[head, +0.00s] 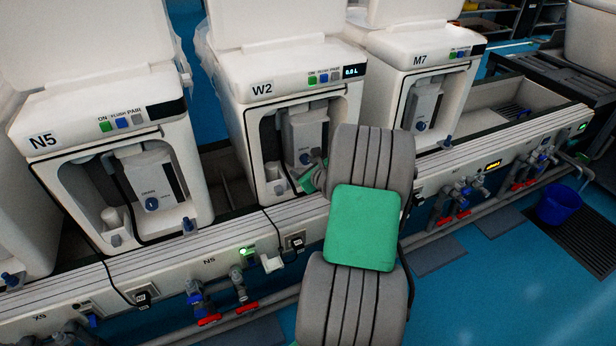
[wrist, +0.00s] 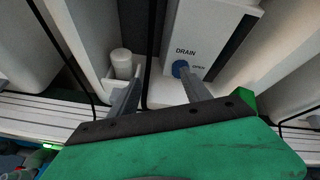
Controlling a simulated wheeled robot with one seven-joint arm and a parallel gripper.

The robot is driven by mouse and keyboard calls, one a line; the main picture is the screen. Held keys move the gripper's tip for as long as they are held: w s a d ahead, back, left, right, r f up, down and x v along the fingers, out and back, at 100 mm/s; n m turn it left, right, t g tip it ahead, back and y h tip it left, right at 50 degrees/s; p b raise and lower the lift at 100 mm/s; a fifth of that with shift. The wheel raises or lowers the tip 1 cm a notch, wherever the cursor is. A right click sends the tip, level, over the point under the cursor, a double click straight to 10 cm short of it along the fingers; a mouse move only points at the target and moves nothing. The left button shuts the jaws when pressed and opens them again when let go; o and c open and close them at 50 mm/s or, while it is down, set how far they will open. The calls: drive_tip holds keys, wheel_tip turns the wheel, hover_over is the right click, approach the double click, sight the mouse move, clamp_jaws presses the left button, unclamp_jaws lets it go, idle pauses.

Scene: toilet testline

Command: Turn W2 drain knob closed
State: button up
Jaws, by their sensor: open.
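The W2 unit (head: 287,80) is a white toilet module with an open front recess, in the middle of the head view. Its blue drain knob (head: 305,158) is on the grey box inside the recess. In the wrist view the drain knob (wrist: 180,69) sits left of a small label, below the word DRAIN. My gripper (wrist: 158,88) is open and empty, pointing into the recess. Its right fingertip overlaps the knob's lower edge; I cannot tell if they touch. The left finger is well left of the knob. In the head view my arm partly hides the gripper (head: 313,176).
Units N5 (head: 110,115) and M7 (head: 430,50) stand either side. A white cup-like cylinder (wrist: 121,63) is left of the fingers inside the recess. Black cables hang nearby. A pale rail (head: 232,232) with valves runs along the front. A blue bucket (head: 559,207) is at right.

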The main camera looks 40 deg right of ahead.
sight(307, 162)
drive_tip(key=w+d+f+m, duration=0.1)
drive_tip(key=d, duration=0.1)
drive_tip(key=w+d+f+m+b, duration=0.1)
drive_tip(key=w+d+f, duration=0.1)
drive_tip(key=w+d+f+m+h, duration=0.1)
drive_tip(key=w+d, duration=0.1)
drive_tip(key=shift+w+d+f, duration=0.1)
drive_tip(key=shift+w+f, duration=0.1)
drive_tip(key=shift+f, duration=0.1)
drive_tip(key=shift+c, duration=0.3)
clamp_jaws()
